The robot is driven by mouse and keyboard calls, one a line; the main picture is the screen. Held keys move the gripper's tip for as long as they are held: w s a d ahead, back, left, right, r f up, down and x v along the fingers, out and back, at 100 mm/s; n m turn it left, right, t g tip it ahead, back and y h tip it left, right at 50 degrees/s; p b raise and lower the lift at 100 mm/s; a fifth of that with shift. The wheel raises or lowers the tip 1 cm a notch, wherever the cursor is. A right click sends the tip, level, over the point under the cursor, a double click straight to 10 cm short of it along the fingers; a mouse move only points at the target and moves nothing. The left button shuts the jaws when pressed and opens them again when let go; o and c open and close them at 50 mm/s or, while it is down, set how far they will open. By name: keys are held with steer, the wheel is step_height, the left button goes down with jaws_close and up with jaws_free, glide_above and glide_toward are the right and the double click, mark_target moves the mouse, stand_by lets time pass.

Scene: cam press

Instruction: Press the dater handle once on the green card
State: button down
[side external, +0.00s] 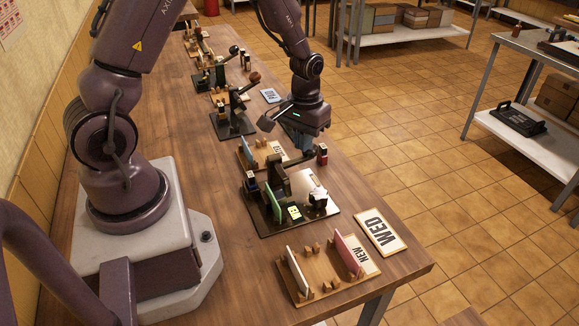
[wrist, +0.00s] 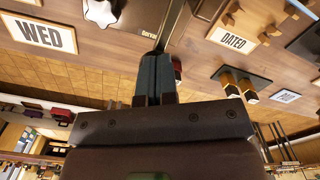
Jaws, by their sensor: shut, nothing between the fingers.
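The dater (side external: 277,178) stands on a dark base plate (side external: 262,226) in the middle of the table in the side external view. A green card (side external: 273,204) stands upright at the left of this plate. A dark bar, which looks like the handle (side external: 293,162), reaches from the dater towards my fingers; a dark bar (wrist: 174,25) also shows beyond my fingertips in the wrist view. My gripper (side external: 305,147) points down by the bar, shut and empty. Its closed fingers also show in the wrist view (wrist: 155,62). I cannot tell whether they touch the bar.
A wooden rack (side external: 322,276) with a white card (side external: 298,270) and a pink card (side external: 349,252) stands in front. A WED sign (side external: 381,231) lies at the right table edge. Other lever stations (side external: 232,122) stand farther back.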

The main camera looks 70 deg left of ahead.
steer(key=shift+w+r, duration=0.1)
steer(key=shift+r, duration=1.7)
steer(key=shift+r, duration=0.2)
steer(key=shift+r, duration=2.45)
steer(key=s+d+r+m+t, duration=0.5)
steer(key=s+d+r, duration=0.5)
steer(key=s+r, duration=0.5)
steer(key=shift+m+t, duration=0.3)
steer(key=shift+m, duration=0.2)
